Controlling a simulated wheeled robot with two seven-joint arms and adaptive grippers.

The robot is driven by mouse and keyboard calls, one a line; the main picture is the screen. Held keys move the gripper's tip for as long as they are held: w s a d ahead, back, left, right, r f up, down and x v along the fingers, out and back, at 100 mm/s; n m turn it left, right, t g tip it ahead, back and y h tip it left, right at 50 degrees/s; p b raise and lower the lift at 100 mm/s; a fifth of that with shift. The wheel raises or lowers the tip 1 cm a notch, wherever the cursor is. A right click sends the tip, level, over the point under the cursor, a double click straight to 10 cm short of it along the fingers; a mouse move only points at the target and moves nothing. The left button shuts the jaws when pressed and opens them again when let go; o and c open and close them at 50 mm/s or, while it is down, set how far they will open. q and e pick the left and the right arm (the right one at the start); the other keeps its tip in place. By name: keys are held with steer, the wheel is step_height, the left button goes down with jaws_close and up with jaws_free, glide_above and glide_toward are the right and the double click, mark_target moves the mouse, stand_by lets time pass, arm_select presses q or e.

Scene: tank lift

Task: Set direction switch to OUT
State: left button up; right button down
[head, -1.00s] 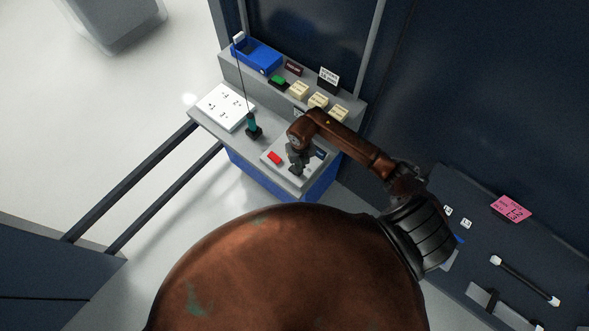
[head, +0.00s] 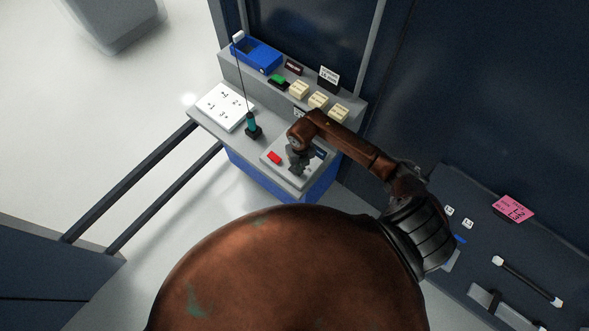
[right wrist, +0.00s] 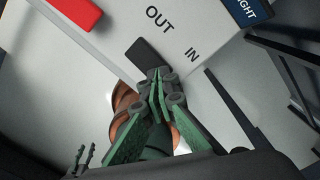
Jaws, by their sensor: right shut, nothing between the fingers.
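The control box (head: 285,177) with a light grey top stands at the front of the bench. In the right wrist view its top (right wrist: 118,38) carries the printed words OUT and IN. A dark block (right wrist: 142,54), which looks like the direction switch, lies beside the words, partly hidden by the fingers. I cannot tell its setting. My right gripper (head: 297,168) is over the box, shut and empty. In the right wrist view its fingertips (right wrist: 160,84) are close to the dark block; I cannot tell whether they touch. My left gripper is not in view.
A red block (head: 274,158) is on the box, left of my gripper. A teal-handled handset (head: 252,124) with a tall antenna stands behind it, beside a white numbered board (head: 224,106). Cream blocks (head: 318,100) and a blue tray (head: 257,54) line the back shelf.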

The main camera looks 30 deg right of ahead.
steer(key=shift+f+b, duration=0.35)
steer(key=shift+f, duration=0.15)
steer(key=shift+r, duration=0.15)
steer(key=shift+r+p, duration=2.6)
steer(key=shift+r, duration=0.85)
steer(key=shift+f, duration=0.1)
